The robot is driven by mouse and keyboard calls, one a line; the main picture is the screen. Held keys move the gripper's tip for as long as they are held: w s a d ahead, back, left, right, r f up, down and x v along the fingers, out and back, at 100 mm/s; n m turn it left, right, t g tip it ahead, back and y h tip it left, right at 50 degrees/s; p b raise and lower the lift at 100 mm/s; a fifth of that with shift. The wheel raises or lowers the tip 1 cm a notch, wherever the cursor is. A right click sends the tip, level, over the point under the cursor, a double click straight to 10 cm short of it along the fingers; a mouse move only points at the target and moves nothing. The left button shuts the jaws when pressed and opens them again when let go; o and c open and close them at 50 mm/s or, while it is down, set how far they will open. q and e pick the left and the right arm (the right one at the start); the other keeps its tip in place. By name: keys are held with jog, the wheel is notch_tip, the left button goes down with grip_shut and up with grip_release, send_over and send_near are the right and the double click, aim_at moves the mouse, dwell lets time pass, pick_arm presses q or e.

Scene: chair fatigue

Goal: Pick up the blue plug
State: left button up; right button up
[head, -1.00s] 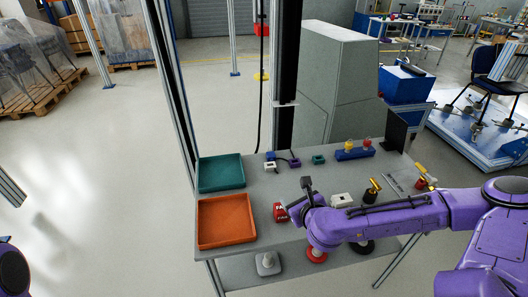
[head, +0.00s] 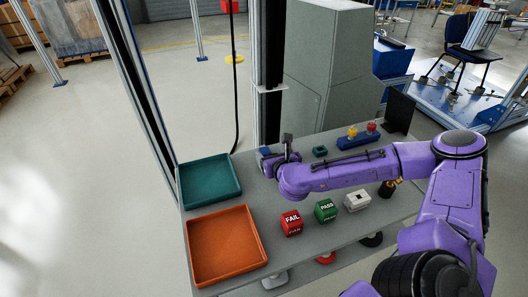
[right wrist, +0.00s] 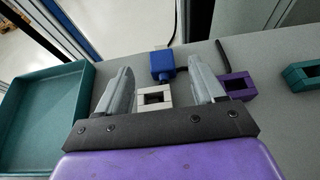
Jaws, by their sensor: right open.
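The blue plug (right wrist: 162,66), a small blue block with a dark cable at its side, lies on the grey table in the right wrist view. Part of it also shows in the head view (head: 265,151) beside my gripper. My right gripper (right wrist: 158,78) is open and empty above the table. Its fingertips lie to either side of the plug in the picture, and I cannot tell the height left between them. A white block with a square hole (right wrist: 142,100) sits nearer than the plug, between the fingers in the picture. My left gripper is out of view.
A purple block (right wrist: 237,86) and a teal block (right wrist: 302,75) lie to the right. A teal tray (head: 187,189) and an orange tray (head: 196,243) stand at the table's left. Red FAIL (head: 291,224) and green PASS (head: 325,210) cubes and a white box (head: 357,201) stand nearer the front.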

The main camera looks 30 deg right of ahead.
aim_at(265, 151)
jog(key=x, duration=0.2)
jog(key=p+x, duration=0.1)
jog(key=x, duration=0.2)
jog(key=shift+f, duration=0.4)
jog(key=c, duration=1.1)
jog(key=shift+o, duration=0.2)
